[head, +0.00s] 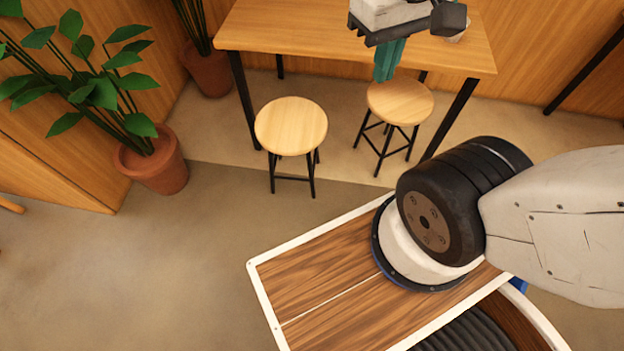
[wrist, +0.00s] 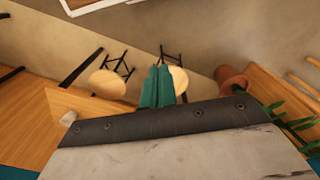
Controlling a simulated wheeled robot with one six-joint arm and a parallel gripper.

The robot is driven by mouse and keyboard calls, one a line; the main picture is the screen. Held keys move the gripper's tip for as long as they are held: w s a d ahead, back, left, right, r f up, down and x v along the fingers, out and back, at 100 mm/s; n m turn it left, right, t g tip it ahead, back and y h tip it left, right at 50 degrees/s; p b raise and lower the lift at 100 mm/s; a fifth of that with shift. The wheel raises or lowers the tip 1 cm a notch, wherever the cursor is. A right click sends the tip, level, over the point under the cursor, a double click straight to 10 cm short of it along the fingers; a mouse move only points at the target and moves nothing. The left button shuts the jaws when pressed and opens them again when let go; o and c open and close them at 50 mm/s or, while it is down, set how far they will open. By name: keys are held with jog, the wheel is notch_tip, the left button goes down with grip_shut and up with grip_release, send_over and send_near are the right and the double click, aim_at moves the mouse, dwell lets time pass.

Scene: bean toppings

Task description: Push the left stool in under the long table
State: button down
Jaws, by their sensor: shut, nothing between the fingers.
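The left stool (head: 291,127) has a round light-wood seat and black legs. It stands upright in front of the long table (head: 330,30), with its whole seat showing clear of the table's front edge. In the wrist view the left stool (wrist: 179,80) is just beside the green fingers and partly hidden by them. My gripper (head: 384,77) is shut and empty, fingers pointing down. In the head view it overlaps the table's front edge, right of the left stool; its height is hard to tell. It also shows in the wrist view (wrist: 157,72).
The right stool (head: 400,101) stands near the table's front edge, behind my fingertips. Potted plants (head: 152,163) stand to the left. A small white cup (wrist: 68,118) is on the table. Open floor lies in front of the left stool.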

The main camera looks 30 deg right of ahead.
jog(key=w+a+f+m+g+y, duration=0.1)
jog(key=w+a+f+g, duration=0.15)
jog(key=w+f, duration=0.95)
jog(key=w+a+f+g, duration=0.2)
jog(key=w+a+f, duration=0.2)
jog(key=w+f, duration=0.85)
jog(key=s+f+m+t+h, duration=0.1)
jog(key=s+f+m, duration=0.1)
jog(key=f, duration=2.5)
jog(key=s+f+m+t, duration=0.2)
jog(key=f, duration=2.4)
jog(key=w+d+f+m+t+h, duration=0.1)
jog(key=w+d+f+t, duration=0.3)
jog(key=w+f, duration=0.9)
jog(key=shift+w+d+f+h, duration=0.2)
jog(key=shift+w+d+h, duration=0.15)
jog(key=shift+d, duration=0.95)
